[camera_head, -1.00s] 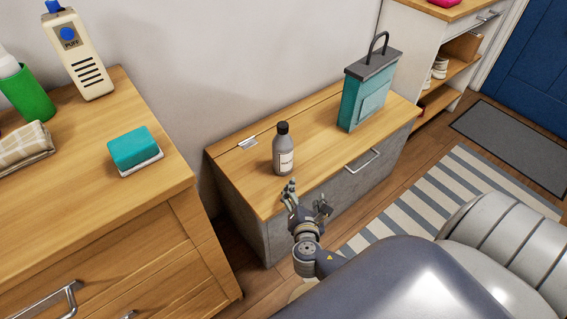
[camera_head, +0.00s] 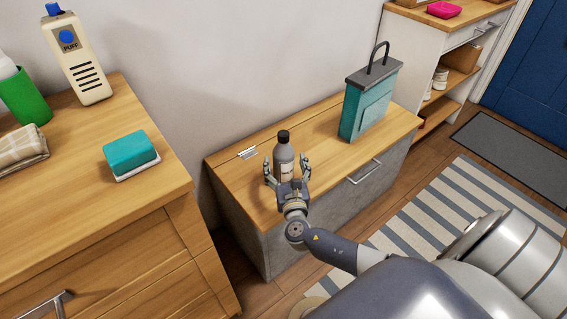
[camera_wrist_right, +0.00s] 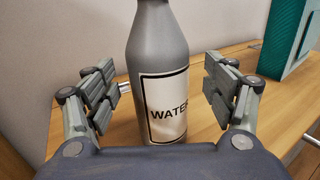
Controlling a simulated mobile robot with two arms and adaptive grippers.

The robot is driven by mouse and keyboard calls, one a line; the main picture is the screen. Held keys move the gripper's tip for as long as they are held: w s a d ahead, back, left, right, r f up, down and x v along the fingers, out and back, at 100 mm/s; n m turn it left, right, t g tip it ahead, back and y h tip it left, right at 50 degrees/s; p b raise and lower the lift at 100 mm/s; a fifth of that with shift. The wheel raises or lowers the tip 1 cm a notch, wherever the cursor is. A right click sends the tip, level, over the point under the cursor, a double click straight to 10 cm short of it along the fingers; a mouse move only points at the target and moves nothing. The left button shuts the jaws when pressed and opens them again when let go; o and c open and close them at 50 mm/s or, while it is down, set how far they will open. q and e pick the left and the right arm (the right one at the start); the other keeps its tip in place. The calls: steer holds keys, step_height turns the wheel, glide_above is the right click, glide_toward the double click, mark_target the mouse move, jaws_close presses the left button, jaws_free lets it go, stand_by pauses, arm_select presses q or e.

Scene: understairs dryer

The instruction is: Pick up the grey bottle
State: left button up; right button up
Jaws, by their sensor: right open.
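The grey bottle (camera_head: 284,155) has a black cap and a white label and stands upright on the wooden top of the low cabinet (camera_head: 325,150). My right gripper (camera_head: 287,172) is open, with one finger on each side of the bottle. In the right wrist view the bottle (camera_wrist_right: 158,75) stands between the open fingers of the gripper (camera_wrist_right: 168,95), with a visible gap on both sides. Its label reads "WATE", the rest cut off by the curve. The bottle's cap is out of the wrist view. My left gripper is not in view.
A teal box with a dark handle (camera_head: 368,105) stands to the right on the same cabinet. A wooden dresser (camera_head: 75,210) at the left carries a teal sponge (camera_head: 131,152), a green bottle (camera_head: 26,97) and a cream bottle (camera_head: 76,58). A wall is behind.

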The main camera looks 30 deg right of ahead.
steer(key=shift+x, duration=1.4)
steer(key=shift+f, duration=0.1)
steer(key=c, duration=1.5)
